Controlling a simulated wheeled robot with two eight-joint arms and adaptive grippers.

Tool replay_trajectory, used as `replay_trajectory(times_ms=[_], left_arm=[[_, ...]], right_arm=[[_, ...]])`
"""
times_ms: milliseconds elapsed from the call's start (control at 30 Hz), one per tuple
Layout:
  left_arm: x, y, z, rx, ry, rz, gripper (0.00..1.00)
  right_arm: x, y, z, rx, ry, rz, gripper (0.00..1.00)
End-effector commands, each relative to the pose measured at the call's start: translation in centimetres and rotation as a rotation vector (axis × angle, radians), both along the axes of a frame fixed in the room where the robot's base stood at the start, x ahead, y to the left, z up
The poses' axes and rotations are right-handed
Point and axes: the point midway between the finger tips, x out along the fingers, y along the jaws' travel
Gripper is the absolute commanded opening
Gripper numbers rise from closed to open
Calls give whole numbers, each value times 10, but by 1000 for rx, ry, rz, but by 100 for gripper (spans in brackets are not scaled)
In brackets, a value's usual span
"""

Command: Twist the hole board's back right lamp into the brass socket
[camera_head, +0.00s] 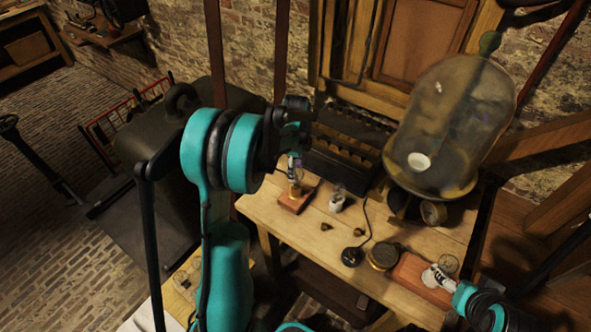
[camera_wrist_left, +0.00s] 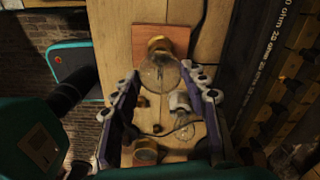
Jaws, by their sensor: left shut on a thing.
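My left gripper (camera_head: 293,157) is shut on the clear glass lamp (camera_wrist_left: 159,76), its fingers on either side of the bulb. The lamp also shows under the gripper in the head view (camera_head: 296,174). The brass socket (camera_wrist_left: 160,45) stands on a red-brown wooden base (camera_head: 293,204). The lamp's lower end meets the socket in the wrist view; how deep it sits I cannot tell. A pale board with dark spots (camera_head: 184,281), perhaps the hole board, is partly hidden behind my left arm. My right gripper (camera_head: 436,276) is low at the right; its jaws are unclear.
A white lamp holder (camera_head: 336,202) stands right of the base. Small brass pieces (camera_head: 326,226), a black knob (camera_head: 351,256) with a cable and a round brass item (camera_head: 383,256) lie nearer. A large glass jar (camera_head: 452,120) and dark battery box (camera_head: 345,145) stand behind.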

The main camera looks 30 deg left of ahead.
Motion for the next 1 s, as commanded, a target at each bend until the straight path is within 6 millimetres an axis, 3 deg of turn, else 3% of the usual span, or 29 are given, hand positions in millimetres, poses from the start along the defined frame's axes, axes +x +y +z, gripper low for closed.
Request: replay_trajectory(times_ms=[100,333,367,433,767,867,1000], left_arm=[[0,0,-1,0,0,-91,15],[0,0,0,0,0,-107,15],[0,0,0,0,0,-106,52],[0,0,0,0,0,-106,68],[0,0,1,0,0,-104,68],[0,0,10,0,0,-104,68],[-1,0,35,0,0,-104,68]], right_arm=[[0,0,-2,0,0,0,67],[0,0,-2,0,0,0,67],[0,0,-2,0,0,0,67],[0,0,-2,0,0,0,67],[0,0,-1,0,0,0,67],[0,0,-1,0,0,0,67],[0,0,-1,0,0,0,67]])
